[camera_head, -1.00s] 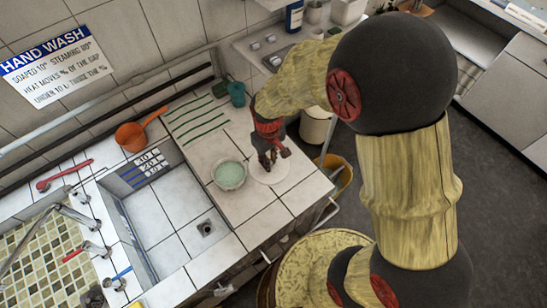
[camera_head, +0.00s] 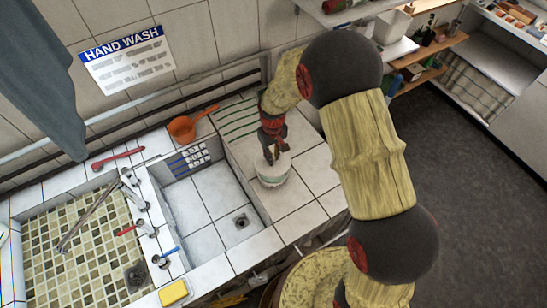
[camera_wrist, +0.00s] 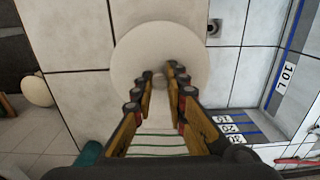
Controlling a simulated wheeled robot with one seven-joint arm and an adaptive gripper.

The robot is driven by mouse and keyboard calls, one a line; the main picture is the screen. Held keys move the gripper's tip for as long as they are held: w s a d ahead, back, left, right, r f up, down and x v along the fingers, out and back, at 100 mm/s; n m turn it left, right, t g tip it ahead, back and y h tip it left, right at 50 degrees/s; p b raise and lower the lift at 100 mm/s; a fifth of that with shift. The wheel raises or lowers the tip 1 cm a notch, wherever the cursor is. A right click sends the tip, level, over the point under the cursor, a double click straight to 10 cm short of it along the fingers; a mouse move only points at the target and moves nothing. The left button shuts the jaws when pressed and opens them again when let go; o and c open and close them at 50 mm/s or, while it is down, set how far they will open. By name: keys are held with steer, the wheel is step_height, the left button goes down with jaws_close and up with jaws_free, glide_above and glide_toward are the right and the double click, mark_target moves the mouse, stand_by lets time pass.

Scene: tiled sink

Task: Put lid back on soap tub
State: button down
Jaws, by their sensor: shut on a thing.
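The soap tub (camera_head: 271,180) stands on the white tiled counter just right of the sink basin. The round pale lid (camera_wrist: 160,45) is over the tub's mouth and hides the soap inside. My gripper (camera_head: 271,157) points down above the tub, shut on the lid near its middle. In the wrist view my fingers (camera_wrist: 160,78) reach onto the lid, which covers the tub below. I cannot tell whether the lid touches the rim all round.
The sink basin (camera_head: 205,215) opens close left of the tub. An orange scoop (camera_head: 182,129) lies behind the basin. A yellow sponge (camera_head: 174,292) is at the front left. Bare counter tiles (camera_head: 305,190) lie right of the tub.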

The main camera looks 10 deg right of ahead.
steer(key=shift+f+b, duration=1.6)
steer(key=shift+f, duration=1.25)
steer(key=shift+f, duration=0.15)
steer(key=c, duration=1.7)
jaws_free()
steer(key=shift+o, duration=0.8)
steer(key=o, duration=0.3)
steer(key=shift+r+p, duration=1.9)
steer(key=shift+r, duration=1.65)
